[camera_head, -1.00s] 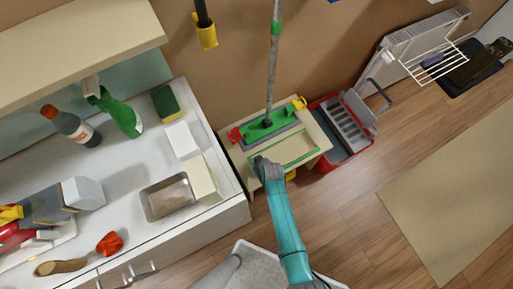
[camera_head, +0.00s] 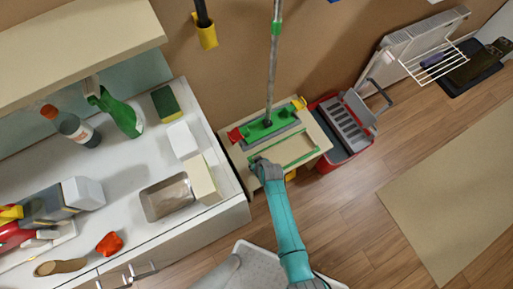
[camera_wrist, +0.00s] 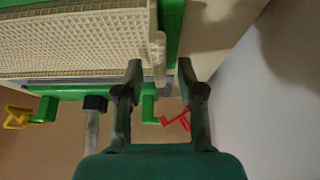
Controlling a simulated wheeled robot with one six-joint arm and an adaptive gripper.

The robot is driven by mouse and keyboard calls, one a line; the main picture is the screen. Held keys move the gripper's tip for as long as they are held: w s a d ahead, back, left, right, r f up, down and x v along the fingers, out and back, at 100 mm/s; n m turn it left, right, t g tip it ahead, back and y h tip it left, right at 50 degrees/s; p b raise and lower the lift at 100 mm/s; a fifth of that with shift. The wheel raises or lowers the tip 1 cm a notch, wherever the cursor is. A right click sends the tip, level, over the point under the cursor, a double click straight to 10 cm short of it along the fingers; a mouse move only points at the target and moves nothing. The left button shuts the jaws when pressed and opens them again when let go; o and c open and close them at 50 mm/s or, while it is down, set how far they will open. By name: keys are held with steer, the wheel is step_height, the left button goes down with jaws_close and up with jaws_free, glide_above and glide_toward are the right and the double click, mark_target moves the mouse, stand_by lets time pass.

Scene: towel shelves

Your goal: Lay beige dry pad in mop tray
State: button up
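The beige dry pad (camera_wrist: 75,45), waffle-textured, shows large in the wrist view against green edging. In the head view a beige surface (camera_head: 292,149) lies within the green-edged mop tray (camera_head: 302,160) on a small wooden stand. My gripper (camera_head: 256,162) is at the tray's left end. In the wrist view my gripper's fingers (camera_wrist: 160,66) are apart, with a pale edge of the pad between them. A gap shows beside that edge, so it does not look clamped. Whether the pad lies fully flat is hard to tell.
A green mop head (camera_head: 268,128) with a grey pole stands behind the tray, with red and yellow clips at its ends. A red bucket (camera_head: 345,135) is close on the right. A white counter (camera_head: 120,200) with bottles and sponges is on the left.

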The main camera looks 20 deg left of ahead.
steer(key=shift+r, duration=0.1)
steer(key=v, duration=1.2)
steer(key=s+d+r+m+t+h, duration=0.1)
steer(key=s+d+r+m+t, duration=0.25)
steer(key=s+d, duration=0.45)
steer(key=s+d+r+m+t, duration=0.2)
steer(key=s+d+r, duration=0.25)
steer(key=d, duration=0.75)
steer(key=s+d+r+m+t+h, duration=0.1)
steer(key=s+d+r, duration=0.3)
steer(key=r, duration=0.7)
steer(key=s+d+r+m+t+h, duration=0.2)
steer(key=s+d+r+m+t, duration=0.2)
steer(key=s+r, duration=0.5)
step_height(320, 180, up, 3)
steer(key=shift+r+h, duration=0.2)
steer(key=shift+h, duration=0.1)
steer(key=shift+d+t, duration=0.15)
steer(key=shift+t, duration=0.1)
